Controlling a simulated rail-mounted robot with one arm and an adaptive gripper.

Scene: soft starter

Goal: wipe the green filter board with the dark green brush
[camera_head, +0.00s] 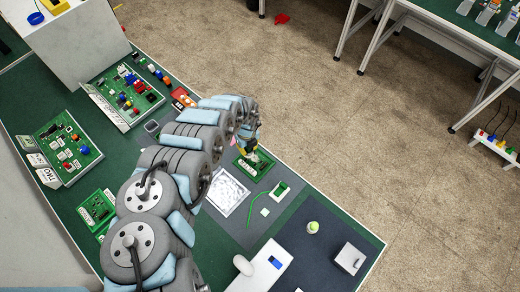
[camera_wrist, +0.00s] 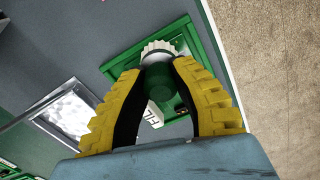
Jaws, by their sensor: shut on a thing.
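My gripper (camera_wrist: 158,74) has yellow ridged fingers, and they are shut around the dark green brush (camera_wrist: 160,84) in the wrist view. The brush's pale bristle end points away from my gripper, over the green filter board (camera_wrist: 184,28). Part of the board is hidden behind the brush and fingers. A white label with dark letters shows on the board beside the brush. In the head view my gripper (camera_head: 247,147) is over the board (camera_head: 262,171) at the right edge of the table. Whether the bristles touch the board I cannot tell.
A silvery square tray (camera_head: 219,192) lies left of the board. A green strip (camera_head: 252,208) and a small green-and-white block (camera_head: 282,189) lie in front of it. A light green-capped item (camera_head: 312,227) and a grey-white box (camera_head: 350,257) stand nearer the front right corner.

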